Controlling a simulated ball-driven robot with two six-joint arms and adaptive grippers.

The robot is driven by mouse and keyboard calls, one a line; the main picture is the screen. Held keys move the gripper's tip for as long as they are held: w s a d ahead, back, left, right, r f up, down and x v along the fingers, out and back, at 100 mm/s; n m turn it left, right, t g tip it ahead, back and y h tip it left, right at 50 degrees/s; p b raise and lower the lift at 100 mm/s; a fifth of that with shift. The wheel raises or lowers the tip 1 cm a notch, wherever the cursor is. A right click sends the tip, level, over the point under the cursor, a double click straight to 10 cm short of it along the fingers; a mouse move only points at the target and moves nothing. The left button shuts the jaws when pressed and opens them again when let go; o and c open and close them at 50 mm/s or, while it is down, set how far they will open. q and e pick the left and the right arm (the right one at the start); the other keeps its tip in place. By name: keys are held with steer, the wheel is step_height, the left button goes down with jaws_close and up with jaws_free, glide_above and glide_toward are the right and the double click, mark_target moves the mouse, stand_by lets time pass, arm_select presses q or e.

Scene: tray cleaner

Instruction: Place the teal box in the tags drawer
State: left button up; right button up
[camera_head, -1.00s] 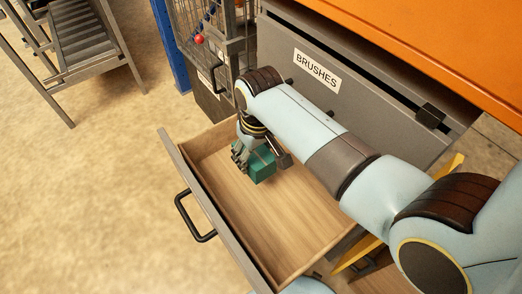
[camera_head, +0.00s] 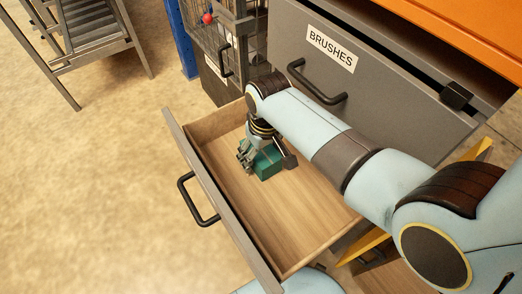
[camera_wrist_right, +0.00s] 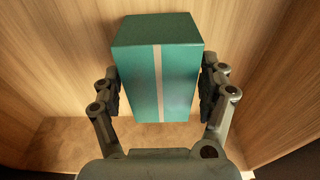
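The teal box (camera_head: 268,164) is inside the open wooden drawer (camera_head: 290,215), near its far left end. In the right wrist view the teal box (camera_wrist_right: 180,85) shows a pale stripe down its face, and wooden walls surround it. My right gripper (camera_head: 256,156) reaches down into the drawer. Its fingers (camera_wrist_right: 160,92) are on both sides of the box, close against it. Whether the box's underside touches the drawer floor is hidden. No tags label is visible on the open drawer. My left gripper is not in view.
The grey drawer labelled BRUSHES (camera_head: 331,48), with a black handle (camera_head: 317,82), is behind my right arm. The open drawer's black handle (camera_head: 197,200) faces left. A wire cage (camera_head: 222,37) stands behind, and a roller rack (camera_head: 90,30) is at the upper left. The floor at left is clear.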

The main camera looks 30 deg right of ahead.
mark_target(264, 153)
steer(key=r+p, duration=0.1)
steer(key=r, duration=0.2)
steer(key=r+p, duration=0.2)
steer(key=r, duration=0.2)
steer(key=s+r+p, duration=0.1)
steer(key=r+p, duration=0.1)
steer(key=r, duration=0.2)
steer(key=shift+s+r, duration=0.25)
steer(key=shift+r, duration=0.35)
